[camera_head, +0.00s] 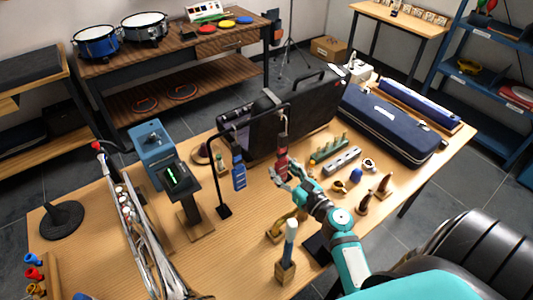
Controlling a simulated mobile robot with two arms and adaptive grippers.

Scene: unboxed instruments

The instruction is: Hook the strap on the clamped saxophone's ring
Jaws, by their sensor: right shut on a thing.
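My right gripper (281,176), teal and grey, reaches in from the lower right and is shut at the lower end of a red strap (282,146). The strap hangs upright by a dark stand with a top bar; whether it still rests on the bar is too small to tell. A blue strap (238,166) hangs from the same stand to its left. My left gripper is out of view.
A device with a green-lit screen (178,178) is left of the strap stand. Small items crowd the right side.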

